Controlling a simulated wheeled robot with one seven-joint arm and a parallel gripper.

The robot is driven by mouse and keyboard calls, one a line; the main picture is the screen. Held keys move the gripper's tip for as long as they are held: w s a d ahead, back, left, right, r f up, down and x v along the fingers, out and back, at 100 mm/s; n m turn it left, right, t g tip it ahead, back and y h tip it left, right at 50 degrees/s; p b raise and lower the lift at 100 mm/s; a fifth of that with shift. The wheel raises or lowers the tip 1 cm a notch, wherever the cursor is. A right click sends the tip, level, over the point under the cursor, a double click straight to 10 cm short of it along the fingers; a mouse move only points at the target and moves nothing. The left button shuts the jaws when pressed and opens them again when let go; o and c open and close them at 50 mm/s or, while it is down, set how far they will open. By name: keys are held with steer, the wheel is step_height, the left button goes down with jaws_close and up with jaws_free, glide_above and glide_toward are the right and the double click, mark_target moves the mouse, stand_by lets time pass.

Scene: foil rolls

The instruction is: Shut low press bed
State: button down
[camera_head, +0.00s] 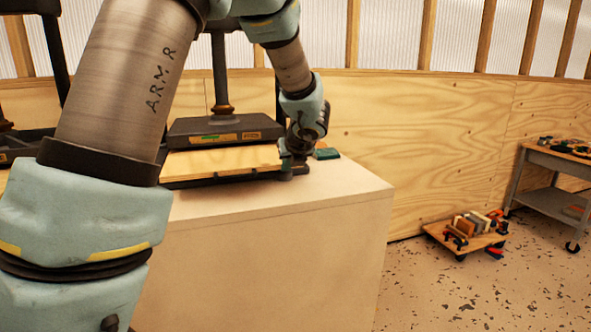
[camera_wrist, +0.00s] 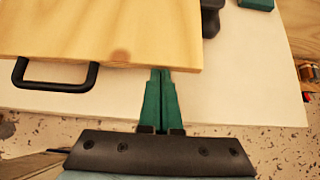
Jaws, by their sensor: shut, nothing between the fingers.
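The low press bed is a pale wooden board (camera_head: 225,160) on a dark frame, sticking out toward the front from under the press's dark upper plate (camera_head: 225,128). In the wrist view the board (camera_wrist: 110,25) fills the top left, with a black handle (camera_wrist: 57,87) on its front edge. My gripper (camera_head: 297,158) is at the bed's right front corner. In the wrist view its green fingers (camera_wrist: 161,75) are shut and empty, with tips at the board's front edge, right of the handle. I cannot tell whether they touch it.
The press stands on a pale bench (camera_head: 270,240) with bare top to the right. A small green block (camera_head: 327,154) lies behind my gripper. Another dark press part (camera_head: 15,150) shows at far left. A low dolly (camera_head: 468,235) and a grey cart (camera_head: 555,160) stand on the floor at right.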

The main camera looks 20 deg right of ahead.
mark_target(276, 153)
steer(key=w+p, duration=0.4)
steer(key=w, duration=0.7)
steer(key=shift+w+r, duration=0.1)
steer(key=shift+r, duration=0.05)
steer(key=shift+w+p, duration=0.3)
steer(key=shift+w, duration=0.25)
steer(key=shift+s, duration=0.1)
